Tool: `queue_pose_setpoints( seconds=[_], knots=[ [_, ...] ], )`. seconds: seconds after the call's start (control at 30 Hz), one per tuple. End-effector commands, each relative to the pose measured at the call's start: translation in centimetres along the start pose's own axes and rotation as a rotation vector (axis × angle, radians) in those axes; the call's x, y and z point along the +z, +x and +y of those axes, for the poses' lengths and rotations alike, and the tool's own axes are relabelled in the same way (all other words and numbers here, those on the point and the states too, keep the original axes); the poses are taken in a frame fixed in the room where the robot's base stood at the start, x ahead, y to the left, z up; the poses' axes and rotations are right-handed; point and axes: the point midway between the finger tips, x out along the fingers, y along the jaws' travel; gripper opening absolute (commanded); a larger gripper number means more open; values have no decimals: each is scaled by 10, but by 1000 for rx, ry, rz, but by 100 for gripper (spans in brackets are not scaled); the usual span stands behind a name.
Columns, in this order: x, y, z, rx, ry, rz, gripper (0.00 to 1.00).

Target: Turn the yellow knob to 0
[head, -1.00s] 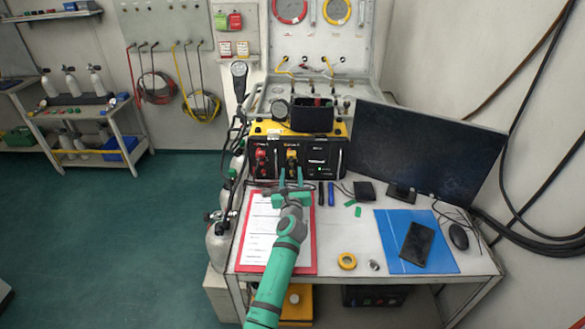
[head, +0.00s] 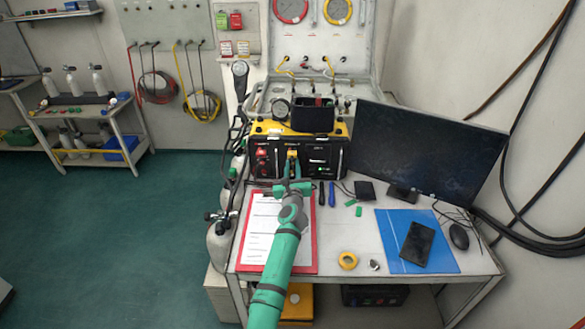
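The yellow knob (head: 292,154) is on the front of the black and yellow air panel box (head: 328,159), right of a red knob (head: 262,155). The knob's pointer and the scale marks are too small to read.
A clipboard with a red edge (head: 309,262) lies under my arm. A monitor (head: 425,150) stands close on the right. A blue mat (head: 450,262) with a phone (head: 416,243), a mouse (head: 459,236) and a yellow tape roll (head: 347,260) are on the desk.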

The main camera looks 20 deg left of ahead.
Motion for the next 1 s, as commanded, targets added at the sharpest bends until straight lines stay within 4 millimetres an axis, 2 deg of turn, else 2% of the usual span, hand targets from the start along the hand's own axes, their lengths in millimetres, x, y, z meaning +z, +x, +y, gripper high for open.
queue_pose_setpoints(
  seconds=[0.27, 0.47, 1.0],
  knots=[
    [0, 0, 0, 1, -32, 2, 0],
    [0, 0, 0, 2, -132, 6, 0],
    [0, 0, 0, 6, -623, 24, 0]
  ],
)
